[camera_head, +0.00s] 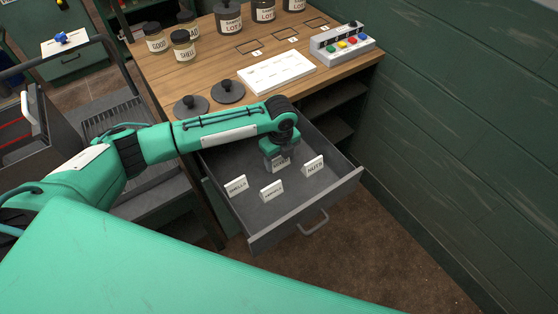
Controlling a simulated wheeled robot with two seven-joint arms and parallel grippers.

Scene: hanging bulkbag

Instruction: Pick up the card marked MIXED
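An open grey drawer (297,214) holds several small white standing cards. One card (280,164) at the back is partly covered by my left gripper (279,158); its small label looks like MIXED but is hard to read. The gripper points down right at this card's top, and I cannot tell whether its fingers are closed on it. The SHELLS card (236,186) stands at left, a card with a blurred label (271,191) in front, and another card, perhaps NUTS (314,166), at right. My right gripper is not in view.
The wooden bench (220,72) above the drawer carries a white tray (276,73), two dark round lids (191,106), several jars (183,47) and a button box (342,44). A green wall (450,110) stands at right.

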